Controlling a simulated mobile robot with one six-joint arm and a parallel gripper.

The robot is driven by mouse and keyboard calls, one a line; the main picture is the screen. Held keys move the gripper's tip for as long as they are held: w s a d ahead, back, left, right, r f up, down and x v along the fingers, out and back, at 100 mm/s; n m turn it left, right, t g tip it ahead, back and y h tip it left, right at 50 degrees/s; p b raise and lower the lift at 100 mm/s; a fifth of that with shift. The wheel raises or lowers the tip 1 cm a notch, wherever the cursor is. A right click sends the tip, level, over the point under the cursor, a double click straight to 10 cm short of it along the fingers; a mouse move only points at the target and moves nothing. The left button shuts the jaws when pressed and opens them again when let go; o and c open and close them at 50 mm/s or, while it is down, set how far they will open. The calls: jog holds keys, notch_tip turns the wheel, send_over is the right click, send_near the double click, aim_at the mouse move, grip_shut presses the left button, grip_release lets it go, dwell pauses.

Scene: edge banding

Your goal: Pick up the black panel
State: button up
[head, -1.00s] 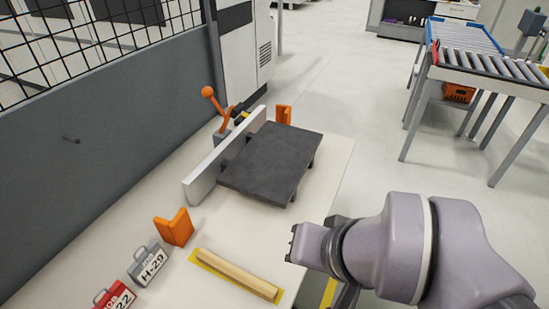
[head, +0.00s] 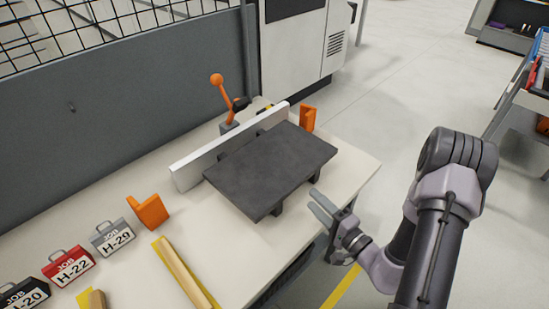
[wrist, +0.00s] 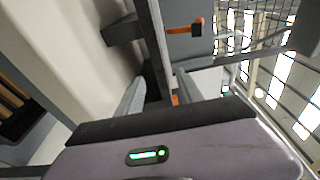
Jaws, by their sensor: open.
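The black panel (head: 268,168) lies flat, raised on small dark supports above the pale bench, with its far long side along a white upright fence (head: 230,146). My gripper (head: 316,201) is open and empty, just off the panel's near right side at the bench edge. A gap shows between its fingertips and the panel in the head view. In the wrist view, a dark edge (wrist: 152,45), seemingly the panel's, runs down toward the fingers. The lower part of that edge is hidden behind my gripper body.
Orange corner stops (head: 150,211) stand at both ends of the fence, and an orange-knobbed lever (head: 221,97) stands behind it. A wooden strip (head: 185,275) and several job tags (head: 112,238) lie at the bench's left. The floor right of the bench is open.

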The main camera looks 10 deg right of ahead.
aim_at(284, 169)
jog(key=b+x, duration=0.1)
jog(key=x, duration=1.4)
jog(key=shift+w+a+f+b, duration=0.1)
jog(key=shift+a+f+b, duration=0.1)
jog(key=shift+b, duration=0.2)
jog(key=shift+d, duration=0.1)
grip_shut()
